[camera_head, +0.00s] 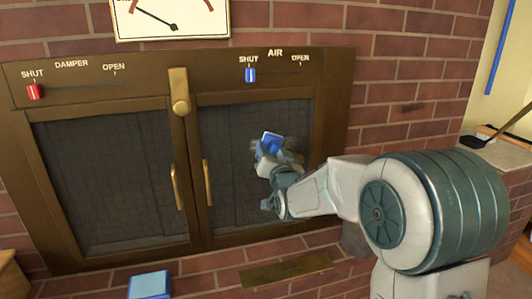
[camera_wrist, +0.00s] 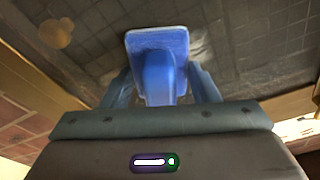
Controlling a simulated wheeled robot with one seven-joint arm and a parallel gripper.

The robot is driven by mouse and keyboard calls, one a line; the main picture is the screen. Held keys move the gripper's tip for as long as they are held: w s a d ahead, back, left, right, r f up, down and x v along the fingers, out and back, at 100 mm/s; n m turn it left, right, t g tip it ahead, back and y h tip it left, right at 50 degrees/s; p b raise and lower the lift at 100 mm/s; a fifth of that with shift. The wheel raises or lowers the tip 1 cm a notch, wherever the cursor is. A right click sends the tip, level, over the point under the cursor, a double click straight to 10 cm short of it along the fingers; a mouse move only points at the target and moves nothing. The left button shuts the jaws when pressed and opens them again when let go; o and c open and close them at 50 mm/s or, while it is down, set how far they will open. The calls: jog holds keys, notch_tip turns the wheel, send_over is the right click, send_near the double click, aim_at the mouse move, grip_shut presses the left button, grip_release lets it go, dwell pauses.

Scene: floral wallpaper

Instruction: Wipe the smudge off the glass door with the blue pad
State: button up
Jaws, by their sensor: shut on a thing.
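The blue pad (camera_head: 271,141) is at the right glass door (camera_head: 235,190) of the brass-framed double doors. My gripper (camera_head: 277,160) is shut on the pad's blue handle. In the wrist view the pad (camera_wrist: 157,42) lies across the dark glass, with its handle between my two fingers (camera_wrist: 166,85). I cannot tell whether the pad touches the glass. A pale, blurry smudge (camera_wrist: 198,42) shows on the glass beside the pad in the wrist view. In the head view my gripper and the pad cover part of that area.
Brass handles (camera_head: 207,183) stand out where the doors meet, below a brass latch (camera_head: 180,95). A red damper slider (camera_head: 35,92) and a blue air slider (camera_head: 250,75) are above. A blue block (camera_head: 149,284) is at the bottom, near a brass plate (camera_head: 286,272). Brick wall surrounds the doors.

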jog(key=shift+w+d, duration=0.45)
jog(key=shift+d, duration=1.05)
jog(key=shift+w+d, duration=0.4)
jog(key=shift+d, duration=1.05)
jog(key=shift+w+d, duration=0.45)
jog(key=shift+d, duration=1.05)
jog(key=shift+s+a, duration=0.65)
jog(key=shift+a, duration=1.7)
jog(key=shift+s+a, duration=0.65)
jog(key=shift+a, duration=1.65)
jog(key=shift+s+a, duration=0.65)
jog(key=shift+a, duration=1.7)
jog(key=shift+s, duration=0.25)
send_near(250, 146)
jog(key=shift+w+d+r, duration=0.35)
jog(key=shift+s, duration=0.1)
jog(key=shift+v, duration=1.35)
